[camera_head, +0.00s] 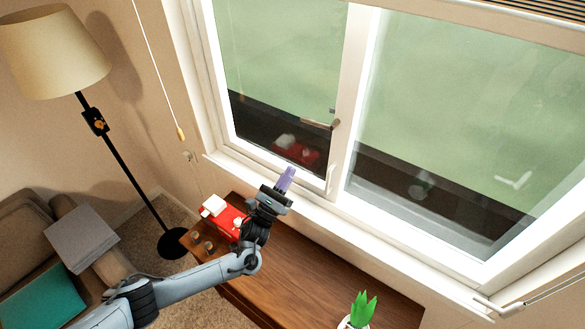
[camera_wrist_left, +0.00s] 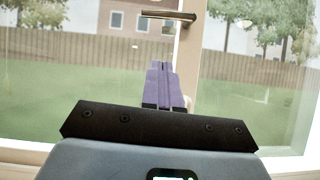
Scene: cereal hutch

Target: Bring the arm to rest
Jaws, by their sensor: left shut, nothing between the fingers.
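My left gripper (camera_head: 288,176) shows in the head view above the far side of the wooden hutch top, in front of the window. Its purple fingers point up toward the window frame. In the left wrist view the two purple fingers (camera_wrist_left: 162,82) lie together with nothing between them, so the gripper is shut and empty. My left arm comes in from the lower left and passes over the hutch's left end. My right gripper is in neither view.
A red box-like thing with white parts (camera_head: 222,217) sits on the wooden hutch top (camera_head: 290,277), partly hidden by my left wrist. A potted green plant (camera_head: 362,310) stands at the front right. The window frame (camera_head: 345,120) is close behind the gripper. A floor lamp (camera_head: 128,170) and armchair (camera_head: 38,225) are at left.

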